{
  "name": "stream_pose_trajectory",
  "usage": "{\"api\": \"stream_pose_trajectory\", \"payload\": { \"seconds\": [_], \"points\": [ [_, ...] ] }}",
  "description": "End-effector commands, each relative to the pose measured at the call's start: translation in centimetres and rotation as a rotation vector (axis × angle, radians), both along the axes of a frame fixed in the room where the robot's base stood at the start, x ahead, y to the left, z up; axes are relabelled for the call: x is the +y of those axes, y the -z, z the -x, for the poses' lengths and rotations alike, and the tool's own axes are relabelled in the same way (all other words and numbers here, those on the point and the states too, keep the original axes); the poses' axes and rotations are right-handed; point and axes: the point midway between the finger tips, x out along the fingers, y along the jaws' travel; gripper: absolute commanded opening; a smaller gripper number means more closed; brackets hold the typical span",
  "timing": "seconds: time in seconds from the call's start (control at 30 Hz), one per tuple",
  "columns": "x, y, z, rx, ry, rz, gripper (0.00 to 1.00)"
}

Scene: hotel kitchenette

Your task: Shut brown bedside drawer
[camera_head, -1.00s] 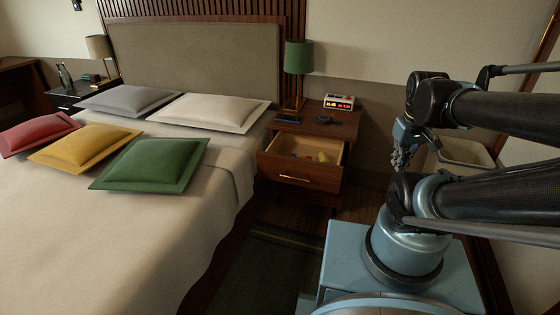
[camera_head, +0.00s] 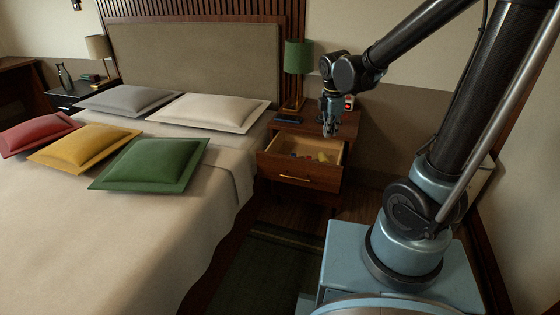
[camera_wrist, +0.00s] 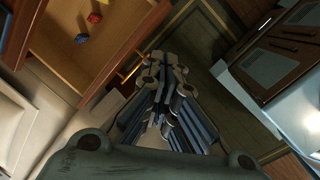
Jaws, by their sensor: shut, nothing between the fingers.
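The brown bedside drawer (camera_head: 298,172) stands pulled open from the brown bedside table (camera_head: 335,198), beside the bed. Its front has a brass bar handle, and small coloured things lie inside. In the wrist view the open drawer (camera_wrist: 110,62) fills the upper left, with a red and a blue block on its floor. My gripper (camera_head: 330,132) is shut and empty. In the head view it hangs over the right side of the bedside table, near the drawer's right rear. In the wrist view my gripper's fingertips (camera_wrist: 163,65) appear to the right of the drawer front.
The green lamp (camera_head: 298,70) stands on the bedside table, with a dark phone (camera_head: 288,118) near it. The clock (camera_head: 349,102) is mostly hidden behind my arm. The bed (camera_head: 130,225) lies to the left. Dark floor in front of the drawer is clear.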

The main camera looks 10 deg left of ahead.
Motion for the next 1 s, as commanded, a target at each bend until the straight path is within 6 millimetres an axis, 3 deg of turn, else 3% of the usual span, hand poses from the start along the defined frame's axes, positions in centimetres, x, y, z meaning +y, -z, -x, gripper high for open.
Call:
{"api": "stream_pose_trajectory", "payload": {
  "seconds": [0.03,0.27,0.5,0.7,1.0],
  "points": [
    [1.9,0.5,-0.4,-0.001,-0.081,0.016,0.00],
    [9.5,3.6,-0.9,-0.006,-0.455,0.095,0.00],
    [16.7,7.3,0.1,-0.012,-0.810,0.175,0.00],
    [20.1,9.4,1.0,-0.015,-0.981,0.216,0.00],
    [20.9,11.0,1.0,-0.016,-1.026,0.226,0.00]
  ]
}}
